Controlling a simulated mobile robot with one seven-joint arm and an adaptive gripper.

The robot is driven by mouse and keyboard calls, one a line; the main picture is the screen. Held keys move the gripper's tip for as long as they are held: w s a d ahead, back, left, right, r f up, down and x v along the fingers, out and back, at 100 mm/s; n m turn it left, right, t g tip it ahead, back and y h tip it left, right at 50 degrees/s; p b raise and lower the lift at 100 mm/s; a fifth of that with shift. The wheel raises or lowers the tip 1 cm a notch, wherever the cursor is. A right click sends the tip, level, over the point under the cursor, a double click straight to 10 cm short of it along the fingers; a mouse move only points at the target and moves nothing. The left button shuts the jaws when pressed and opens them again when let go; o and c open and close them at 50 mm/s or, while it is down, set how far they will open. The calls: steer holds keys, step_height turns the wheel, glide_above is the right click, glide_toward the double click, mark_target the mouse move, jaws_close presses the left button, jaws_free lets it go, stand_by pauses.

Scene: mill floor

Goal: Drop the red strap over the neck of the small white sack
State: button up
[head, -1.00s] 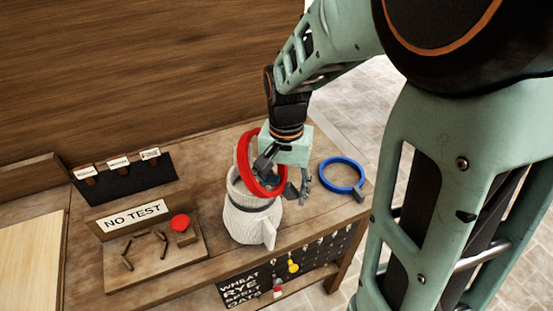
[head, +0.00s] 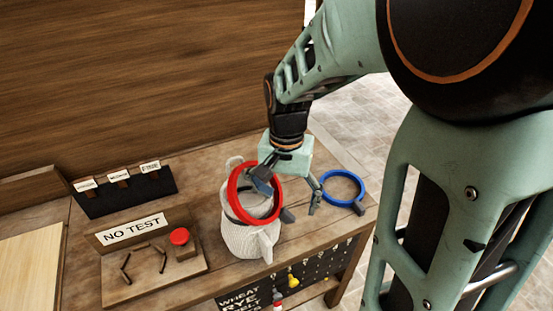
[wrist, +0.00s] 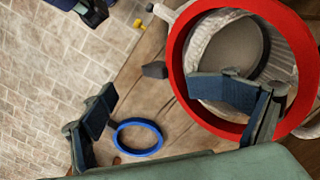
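The small white sack (head: 247,240) stands on the bench with its side ears up. The red strap (head: 232,195), a stiff ring with a dark buckle, lies tilted at the sack's top. In the wrist view the sack's open mouth shows through the strap (wrist: 177,70), with ears outside the ring. I cannot tell whether the strap encircles the neck all round. My gripper (head: 288,197) is above the sack, fingers spread wide. One finger reaches inside the ring; the other hangs outside, to the right. Nothing is pinched between them.
A blue strap (head: 325,180) lies on the bench right of the sack. A NO TEST board with a red button (head: 180,236) stands at left, with a labelled black rack (head: 122,190) behind. Small items hang on the bench front. The bench's right edge is close to the blue strap.

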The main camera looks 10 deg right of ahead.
step_height(320, 180, up, 11)
stand_by(0.3)
steer(key=shift+r, duration=0.1)
